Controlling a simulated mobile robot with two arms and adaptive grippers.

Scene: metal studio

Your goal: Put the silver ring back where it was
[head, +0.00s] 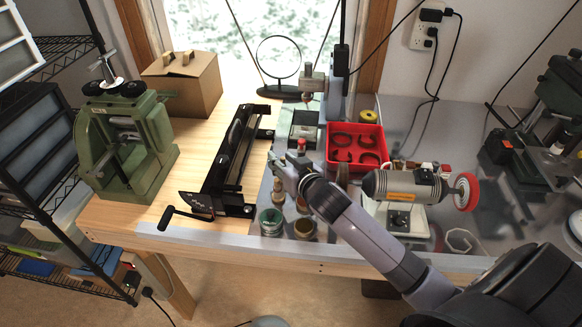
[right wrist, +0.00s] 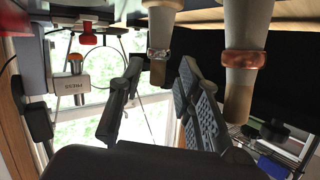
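My right gripper (head: 284,160) is over the front middle of the bench, beside small tapered wooden posts (head: 279,192). In the right wrist view, which looks upside down, its two fingers (right wrist: 160,100) are apart with nothing between them. Two tapered posts hang from the top there, a nearer one (right wrist: 240,95) and one to its left (right wrist: 160,20). A coppery band (right wrist: 244,61) is around the nearer post and a shiny reddish band (right wrist: 159,54) is around the other. I cannot make out a clearly silver ring. My left gripper is not in view.
A green-rimmed jar (head: 271,222) and a brass cup (head: 305,229) stand near the front edge. A red tray (head: 342,128) is behind, a polishing motor (head: 405,187) to the right, and a black bench tool (head: 225,160) to the left. Open wood lies near the cardboard box (head: 182,80).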

